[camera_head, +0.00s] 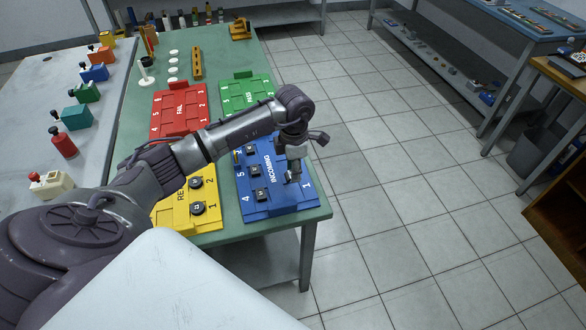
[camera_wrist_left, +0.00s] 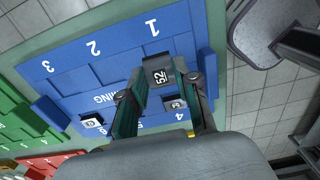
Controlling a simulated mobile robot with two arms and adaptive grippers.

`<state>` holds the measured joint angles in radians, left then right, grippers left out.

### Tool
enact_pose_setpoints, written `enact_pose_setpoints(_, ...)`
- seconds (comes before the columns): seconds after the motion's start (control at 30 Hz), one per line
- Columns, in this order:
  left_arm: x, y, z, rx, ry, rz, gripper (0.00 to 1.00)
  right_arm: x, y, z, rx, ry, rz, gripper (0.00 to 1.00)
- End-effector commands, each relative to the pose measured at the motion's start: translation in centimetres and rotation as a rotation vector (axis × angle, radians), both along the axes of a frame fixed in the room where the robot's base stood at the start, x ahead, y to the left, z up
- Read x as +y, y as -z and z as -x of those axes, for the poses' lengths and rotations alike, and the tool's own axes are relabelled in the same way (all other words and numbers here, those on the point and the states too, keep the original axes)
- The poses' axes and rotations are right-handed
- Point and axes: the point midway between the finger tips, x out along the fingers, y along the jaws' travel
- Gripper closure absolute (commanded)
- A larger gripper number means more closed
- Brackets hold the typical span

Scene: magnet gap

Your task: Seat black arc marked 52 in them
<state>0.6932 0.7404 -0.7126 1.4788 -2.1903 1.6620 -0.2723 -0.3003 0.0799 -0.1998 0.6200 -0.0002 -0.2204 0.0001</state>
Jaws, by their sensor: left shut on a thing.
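The black arc marked 52 (camera_wrist_left: 158,73) is between the fingers of my left gripper (camera_wrist_left: 160,80) in the left wrist view, its white label facing the camera. The gripper (camera_head: 292,177) is shut on it over the right part of the blue INCOMING tray (camera_head: 285,205), near the number 1. In the head view the gripper hides most of the arc. I cannot tell whether the arc touches the tray. My right gripper is not in view.
Other black labelled pieces sit in the blue tray (camera_head: 261,195) and the yellow tray (camera_head: 198,208). Red FAIL (camera_head: 180,105) and green PASS (camera_head: 246,93) trays lie behind on the green table (camera_head: 222,60).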

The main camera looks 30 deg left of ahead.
Motion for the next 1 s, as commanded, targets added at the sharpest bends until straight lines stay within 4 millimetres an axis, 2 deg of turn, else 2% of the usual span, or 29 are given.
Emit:
enact_pose_setpoints(0.6,0.0,4.8,0.0,0.000,0.000,0.000,1.00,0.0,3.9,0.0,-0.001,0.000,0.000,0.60)
enact_pose_setpoints(1.0,0.0,5.2,0.0,0.000,0.000,0.000,1.00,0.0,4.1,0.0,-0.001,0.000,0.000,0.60)
